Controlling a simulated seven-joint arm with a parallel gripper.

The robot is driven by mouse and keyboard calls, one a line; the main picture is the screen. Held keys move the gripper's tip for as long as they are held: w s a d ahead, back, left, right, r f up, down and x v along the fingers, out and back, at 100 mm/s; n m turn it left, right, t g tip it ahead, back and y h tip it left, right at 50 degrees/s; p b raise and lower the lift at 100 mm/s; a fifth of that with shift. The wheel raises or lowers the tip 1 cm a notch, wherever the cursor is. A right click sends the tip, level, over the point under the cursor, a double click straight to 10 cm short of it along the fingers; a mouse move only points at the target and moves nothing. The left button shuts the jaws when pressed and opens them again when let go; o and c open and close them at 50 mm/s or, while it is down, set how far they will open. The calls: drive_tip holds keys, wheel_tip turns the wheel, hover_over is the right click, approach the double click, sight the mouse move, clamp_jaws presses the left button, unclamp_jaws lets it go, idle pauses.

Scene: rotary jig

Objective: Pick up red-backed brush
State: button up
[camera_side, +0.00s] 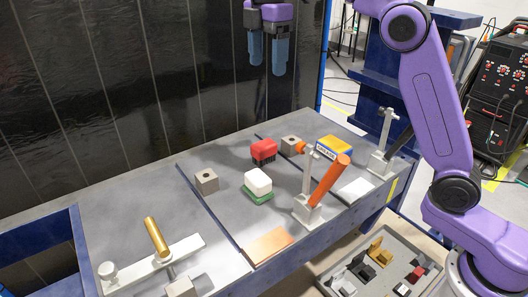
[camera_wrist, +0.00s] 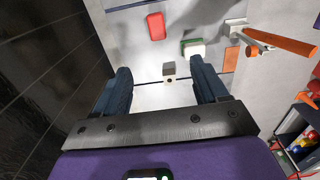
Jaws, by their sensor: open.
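The red-backed brush (camera_side: 264,150) has a red block top and dark bristles below. It rests on the grey table (camera_side: 110,200) near the middle. In the wrist view the brush (camera_wrist: 156,26) shows from above as a red rounded rectangle, ahead of the fingers and a little left of centre. My gripper (camera_side: 267,55) hangs well above the table, near the back panels, with its two blue fingers apart. In the wrist view my gripper (camera_wrist: 160,82) is open and empty. Nothing hides the brush from above.
A white block with a green base (camera_side: 258,186) stands close in front of the brush. Grey cubes (camera_side: 206,181) and a yellow-and-blue block (camera_side: 333,148) are nearby. Toggle clamps with an orange handle (camera_side: 330,180) and a brass handle (camera_side: 157,237) rise from the table.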

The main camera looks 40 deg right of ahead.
approach(264, 144)
drive_tip(key=f, duration=0.5)
drive_tip(key=shift+d+f, duration=0.1)
drive_tip(key=shift+d, duration=0.15)
drive_tip(key=shift+w+a+f, duration=0.1)
drive_tip(key=shift+f, duration=1.3)
drive_tip(key=shift+a+f, duration=0.1)
drive_tip(key=shift+f, duration=1.25)
drive_tip(key=c, duration=1.1)
